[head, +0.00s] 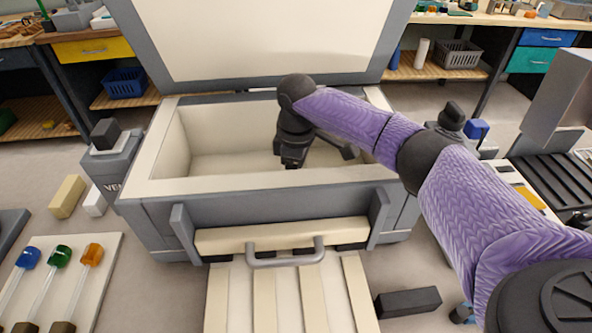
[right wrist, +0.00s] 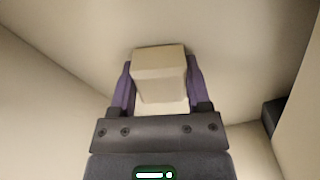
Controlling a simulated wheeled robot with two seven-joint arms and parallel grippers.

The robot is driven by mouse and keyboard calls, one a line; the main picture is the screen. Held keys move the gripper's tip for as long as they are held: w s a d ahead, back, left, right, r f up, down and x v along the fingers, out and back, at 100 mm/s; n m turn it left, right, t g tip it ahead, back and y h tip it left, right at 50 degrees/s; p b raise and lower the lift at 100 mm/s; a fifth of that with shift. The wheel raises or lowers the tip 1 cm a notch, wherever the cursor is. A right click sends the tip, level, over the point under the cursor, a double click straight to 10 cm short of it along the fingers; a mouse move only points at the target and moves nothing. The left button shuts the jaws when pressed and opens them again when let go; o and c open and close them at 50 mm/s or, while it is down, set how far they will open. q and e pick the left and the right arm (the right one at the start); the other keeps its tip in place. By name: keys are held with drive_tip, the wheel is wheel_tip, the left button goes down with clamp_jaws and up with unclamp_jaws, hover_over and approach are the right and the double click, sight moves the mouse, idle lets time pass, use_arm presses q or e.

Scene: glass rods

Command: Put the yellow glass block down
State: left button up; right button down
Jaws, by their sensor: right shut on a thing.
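In the head view my right arm reaches into an open, cream-lined box (head: 160,187) with a raised lid. My right gripper (head: 292,160) is down inside the box, and its fingertips are hard to see there. In the right wrist view my right gripper (right wrist: 160,85) is shut on a pale beige block (right wrist: 159,75), held between its two purple fingers. The block looks beige and opaque rather than clear yellow. Pale inner surfaces surround it; I cannot tell whether it touches the floor. My left gripper is not in view.
A cream block (head: 67,197) and a smaller white block (head: 95,202) stand left of the box. Glass rods with blue, green and orange ends lie on a pale board (head: 110,250). A handle (head: 286,256) is at the box front. A dark block (head: 408,302) lies at front right.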

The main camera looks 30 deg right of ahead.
drive_tip(key=shift+c, duration=0.2)
unclamp_jaws()
wheel_tip(320, 180, up, 12)
drive_tip(key=p, duration=0.4)
